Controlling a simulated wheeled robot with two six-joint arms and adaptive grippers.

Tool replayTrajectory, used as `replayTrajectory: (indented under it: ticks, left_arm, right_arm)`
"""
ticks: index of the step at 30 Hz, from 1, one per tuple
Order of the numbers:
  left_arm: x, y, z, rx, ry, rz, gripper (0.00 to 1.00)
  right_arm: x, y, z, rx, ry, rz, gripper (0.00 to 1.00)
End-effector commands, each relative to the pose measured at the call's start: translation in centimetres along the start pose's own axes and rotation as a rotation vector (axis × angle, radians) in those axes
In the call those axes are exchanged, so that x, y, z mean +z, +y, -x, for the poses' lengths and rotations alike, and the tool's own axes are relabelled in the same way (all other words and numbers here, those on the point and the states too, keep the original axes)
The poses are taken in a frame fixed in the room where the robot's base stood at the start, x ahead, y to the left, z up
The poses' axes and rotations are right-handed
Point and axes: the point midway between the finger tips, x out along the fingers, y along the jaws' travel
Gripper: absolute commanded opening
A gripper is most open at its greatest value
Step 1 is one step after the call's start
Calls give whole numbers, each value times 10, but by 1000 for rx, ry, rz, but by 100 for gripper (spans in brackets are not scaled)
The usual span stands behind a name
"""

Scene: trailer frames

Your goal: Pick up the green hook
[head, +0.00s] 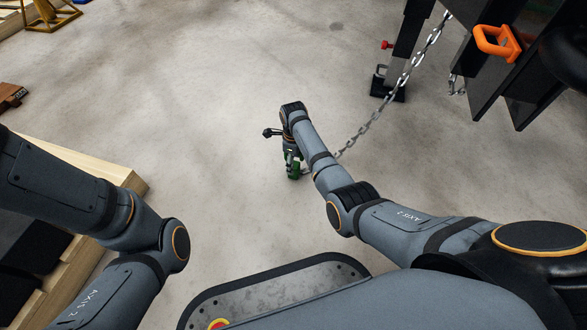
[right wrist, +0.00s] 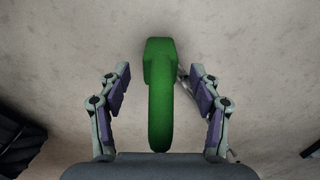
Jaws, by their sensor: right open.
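The green hook (head: 293,171) is low near the concrete floor in the middle of the head view, partly hidden by my right gripper (head: 291,158). In the right wrist view the green hook (right wrist: 160,95) stands between the two fingers of my right gripper (right wrist: 160,92). The fingers are spread, with a gap on each side of the hook. A chain seems to meet the hook, but the joint is hidden behind my right arm. My left arm comes in from the left, and its gripper is out of the picture.
A metal chain (head: 377,116) runs from near the hook up to a dark machine frame (head: 478,62) at upper right. A wooden pallet (head: 85,162) lies at left. The concrete floor (head: 190,110) between is clear.

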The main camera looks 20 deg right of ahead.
Motion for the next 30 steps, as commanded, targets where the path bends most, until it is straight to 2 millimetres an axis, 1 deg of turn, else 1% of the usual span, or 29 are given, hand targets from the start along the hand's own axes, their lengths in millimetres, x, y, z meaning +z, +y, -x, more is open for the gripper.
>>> replayTrajectory:
  ticks: [4, 5, 18, 19, 26, 30]
  left_arm:
    - [1, 0, -1, 0, -1, 0, 0]
    - [1, 0, 0, 0, -1, 0, 0]
    - [0, 0, 0, 0, -1, -1, 0]
    - [0, 0, 0, 0, -1, -1, 0]
    - [0, 0, 0, 0, 0, -1, 0]
    - [4, 0, 1, 3, -10, -5, 0]
  right_arm:
    - [0, 0, 1, 0, 0, 0, 64]
    - [0, 0, 1, 0, 0, 0, 63]
    - [0, 0, 1, 0, 0, 0, 3]
    - [0, 0, 1, 0, 0, 0, 0]
    - [0, 0, 1, 0, -1, 0, 0]
    - [0, 0, 4, -1, -1, 0, 0]
